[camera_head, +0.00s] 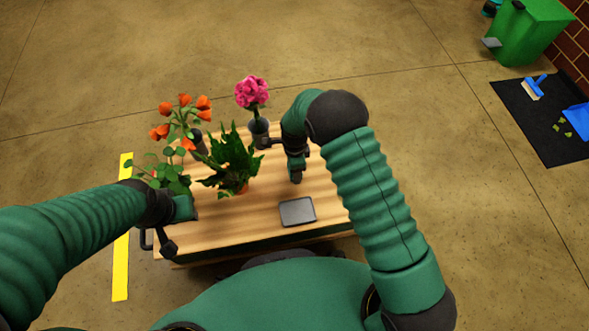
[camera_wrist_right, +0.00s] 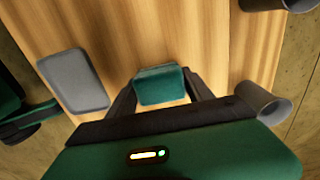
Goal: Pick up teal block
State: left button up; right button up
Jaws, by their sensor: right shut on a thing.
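The teal block (camera_wrist_right: 160,84) sits between the two dark fingers of my right gripper (camera_wrist_right: 162,98) in the right wrist view, over the wooden table. The gripper is shut on it. In the head view my right gripper (camera_head: 297,168) points down over the table's right half, and the block cannot be made out there. I cannot tell whether the block still touches the table. My left gripper (camera_head: 158,243) is at the table's front left corner, its fingers apart and empty.
A grey slab (camera_head: 297,212) lies on the wooden table (camera_head: 240,230) near its front edge. Orange flowers (camera_head: 185,118), pink flowers (camera_head: 251,92) and a leafy plant (camera_head: 230,165) crowd the left and back. Grey cylinders (camera_wrist_right: 264,106) stand close to my right gripper.

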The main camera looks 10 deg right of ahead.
jog(key=shift+r+p, duration=0.5)
jog(key=shift+r, duration=0.05)
jog(key=r+p, duration=0.1)
jog(key=r, duration=0.1)
jog(key=r+p, duration=0.1)
jog(key=shift+s+p, duration=0.25)
jog(key=shift+p, duration=0.05)
jog(key=s+p, duration=0.2)
jog(key=s, duration=0.2)
jog(key=s+p, duration=0.1)
jog(key=s, duration=0.4)
jog(key=s+r+p, duration=0.1)
jog(key=s+p, duration=0.1)
jog(key=s, duration=0.3)
jog(key=shift+s+p, duration=0.25)
jog(key=shift+p, duration=0.1)
jog(key=shift+s, duration=0.55)
